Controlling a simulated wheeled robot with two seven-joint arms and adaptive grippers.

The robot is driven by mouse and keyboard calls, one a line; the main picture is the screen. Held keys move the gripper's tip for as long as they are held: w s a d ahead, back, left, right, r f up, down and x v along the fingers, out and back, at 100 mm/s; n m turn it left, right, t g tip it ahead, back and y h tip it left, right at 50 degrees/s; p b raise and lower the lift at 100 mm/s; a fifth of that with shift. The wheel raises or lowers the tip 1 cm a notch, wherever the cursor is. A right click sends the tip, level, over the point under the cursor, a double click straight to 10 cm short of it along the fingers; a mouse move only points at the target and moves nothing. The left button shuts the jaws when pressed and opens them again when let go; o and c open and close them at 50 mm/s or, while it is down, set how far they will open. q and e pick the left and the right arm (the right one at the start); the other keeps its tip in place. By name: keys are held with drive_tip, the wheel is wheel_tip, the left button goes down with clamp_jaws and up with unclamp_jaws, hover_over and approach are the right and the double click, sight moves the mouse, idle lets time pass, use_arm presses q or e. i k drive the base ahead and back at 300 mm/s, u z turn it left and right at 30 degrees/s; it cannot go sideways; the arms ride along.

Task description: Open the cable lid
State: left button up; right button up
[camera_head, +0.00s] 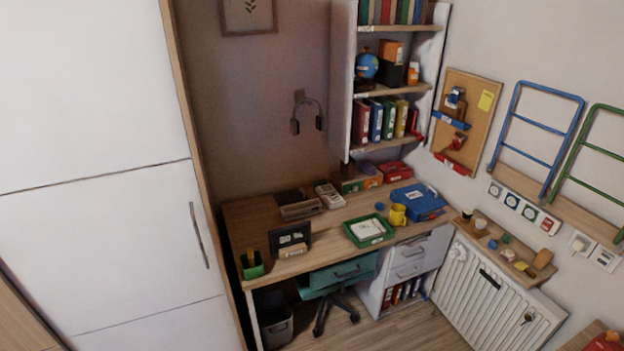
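The wooden desk (250,215) stands against the wall in the middle of the view. A dark, low, box-like item (297,204) sits at the desk's back edge; I cannot tell whether it is the cable lid or whether anything on it is open. No other part is clearly recognisable as a cable lid at this distance. Neither of my grippers shows in this view.
A green tray (368,231), yellow mug (397,215), blue box (418,201) and green pen holder (251,266) stand on the desk. A teal chair (340,275) is tucked at its front. A white wardrobe (100,130) stands left, a radiator (490,295) right.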

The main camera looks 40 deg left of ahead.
sight(298, 195)
drive_tip(key=u, duration=0.35)
drive_tip(key=i, duration=1.05)
drive_tip(key=u, duration=1.5)
drive_tip(key=i, duration=0.85)
drive_tip(key=u, duration=0.8)
